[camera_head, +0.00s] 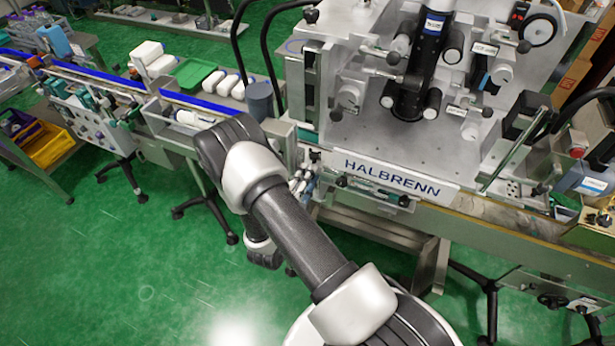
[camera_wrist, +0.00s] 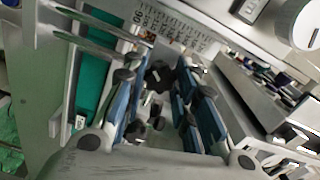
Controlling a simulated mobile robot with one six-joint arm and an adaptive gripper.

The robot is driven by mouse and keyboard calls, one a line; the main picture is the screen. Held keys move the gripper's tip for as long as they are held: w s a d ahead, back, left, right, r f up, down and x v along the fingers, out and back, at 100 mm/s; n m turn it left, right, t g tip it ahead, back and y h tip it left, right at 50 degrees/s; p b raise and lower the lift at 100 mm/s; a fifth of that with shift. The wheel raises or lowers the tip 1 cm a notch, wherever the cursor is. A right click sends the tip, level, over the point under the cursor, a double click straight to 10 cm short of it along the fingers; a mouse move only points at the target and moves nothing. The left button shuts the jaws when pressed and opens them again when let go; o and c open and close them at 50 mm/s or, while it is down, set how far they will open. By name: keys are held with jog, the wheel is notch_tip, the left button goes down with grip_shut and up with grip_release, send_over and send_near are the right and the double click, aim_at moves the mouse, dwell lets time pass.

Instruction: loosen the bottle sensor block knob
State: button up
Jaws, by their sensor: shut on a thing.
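The dark knob of the bottle sensor block (camera_wrist: 160,76) shows in the middle of the wrist view, partly covered by the fingers. My gripper (camera_wrist: 160,82) has its blue-padded fingers on both sides of this knob and is shut on it. A ruled scale plate (camera_wrist: 168,22) lies just beyond the fingertips. In the head view my arm hides most of the block and the knob, and my gripper is hard to make out among the small parts left of the HALBRENN sign.
The labelling machine's grey plate (camera_head: 400,150) with the HALBRENN sign (camera_head: 392,177) stands right of my arm. Green floor (camera_head: 110,250) is open at lower left.

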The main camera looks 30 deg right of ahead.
jog(key=o, duration=1.1)
jog(key=shift+a, duration=0.1)
jog(key=v, duration=1.2)
